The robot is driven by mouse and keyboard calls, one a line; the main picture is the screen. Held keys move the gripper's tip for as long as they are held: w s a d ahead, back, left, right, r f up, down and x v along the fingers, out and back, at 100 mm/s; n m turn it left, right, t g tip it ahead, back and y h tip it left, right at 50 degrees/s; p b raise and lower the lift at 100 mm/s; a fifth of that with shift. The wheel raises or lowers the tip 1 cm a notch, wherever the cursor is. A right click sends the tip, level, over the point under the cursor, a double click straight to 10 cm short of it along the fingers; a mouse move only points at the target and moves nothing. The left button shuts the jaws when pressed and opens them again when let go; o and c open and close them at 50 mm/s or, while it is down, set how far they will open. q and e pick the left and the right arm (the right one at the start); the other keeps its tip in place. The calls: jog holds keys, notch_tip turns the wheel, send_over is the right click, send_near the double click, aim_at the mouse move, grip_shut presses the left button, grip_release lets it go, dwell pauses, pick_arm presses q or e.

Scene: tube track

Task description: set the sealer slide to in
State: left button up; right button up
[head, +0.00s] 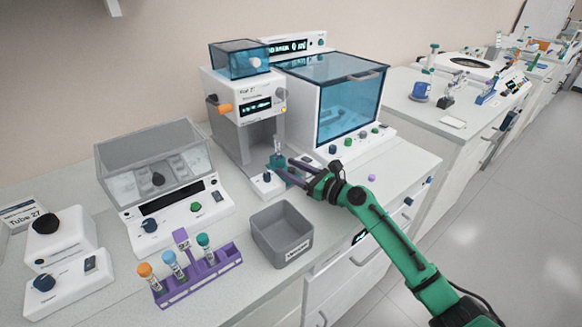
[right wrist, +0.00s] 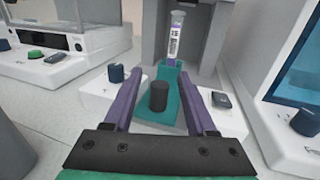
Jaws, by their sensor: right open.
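The sealer (head: 228,97) is a white tower with a blue-tinted top and an open grey bay, in the middle of the head view. Its teal slide (right wrist: 144,117) lies at the mouth of the bay, with a dark upright knob (right wrist: 158,96) near its front. A teal holder at its rear carries an upright capped tube (right wrist: 174,42) with a purple-marked label. The tube also shows in the head view (head: 278,146). My right gripper (right wrist: 161,80) is open, its purple fingers on either side of the knob with gaps visible. My left gripper is not in view.
White control bases with a dark dial (right wrist: 116,73) and a switch (right wrist: 221,99) flank the slide. A grey bin (head: 282,235) and a purple rack (head: 200,275) with several tubes stand in front. A blue-windowed machine (head: 345,105) stands close on the right.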

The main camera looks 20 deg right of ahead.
grip_shut()
dwell(1.4)
